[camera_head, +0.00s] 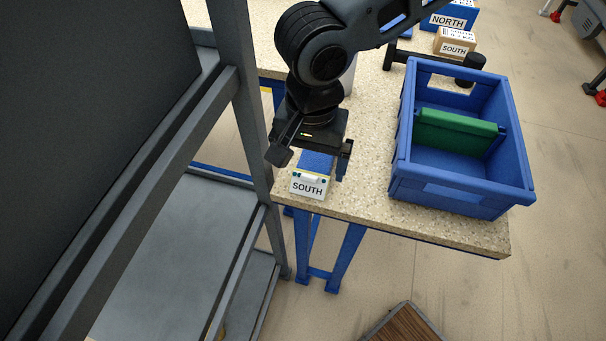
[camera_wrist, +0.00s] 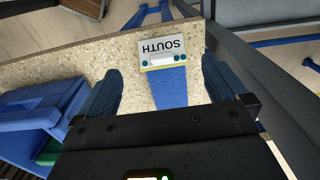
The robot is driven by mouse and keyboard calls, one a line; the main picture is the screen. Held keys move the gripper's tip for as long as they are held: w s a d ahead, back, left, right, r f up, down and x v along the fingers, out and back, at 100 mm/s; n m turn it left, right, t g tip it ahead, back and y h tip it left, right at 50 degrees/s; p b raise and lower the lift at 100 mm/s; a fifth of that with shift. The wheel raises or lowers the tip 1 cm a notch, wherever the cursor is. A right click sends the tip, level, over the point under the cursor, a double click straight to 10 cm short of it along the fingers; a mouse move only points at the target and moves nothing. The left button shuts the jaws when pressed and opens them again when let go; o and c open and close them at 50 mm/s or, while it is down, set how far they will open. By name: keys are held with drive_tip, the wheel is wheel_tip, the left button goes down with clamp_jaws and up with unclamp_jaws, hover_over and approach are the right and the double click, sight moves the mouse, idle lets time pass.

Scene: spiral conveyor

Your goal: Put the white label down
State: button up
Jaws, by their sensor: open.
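The white label (camera_head: 308,186), marked SOUTH, lies at the front left corner of the speckled table (camera_head: 370,200). A blue strip (camera_head: 317,162) adjoins its far side. In the wrist view the label (camera_wrist: 160,50) appears upside down, just beyond my fingertips, with the blue strip (camera_wrist: 168,88) running back between my fingers. My gripper (camera_head: 315,160) is open above the strip, its fingers (camera_wrist: 163,85) apart on either side. Neither finger visibly touches the label. The strip's near end is hidden under my gripper body.
A blue crate (camera_head: 455,200) with a green item (camera_head: 455,133) inside stands to the right. Behind it are boxes labelled SOUTH (camera_head: 455,42) and NORTH (camera_head: 452,17). A grey metal frame (camera_head: 245,120) stands close at the left.

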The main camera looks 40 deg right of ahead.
sight(309, 176)
drive_tip(key=f, duration=0.2)
drive_tip(key=f+p, duration=0.1)
drive_tip(key=f, duration=0.2)
drive_tip(key=shift+w+d+f, duration=0.1)
drive_tip(key=shift+w+f, duration=0.1)
drive_tip(key=shift+f, duration=0.1)
drive_tip(key=shift+c, duration=0.4)
drive_tip(key=c, duration=1)
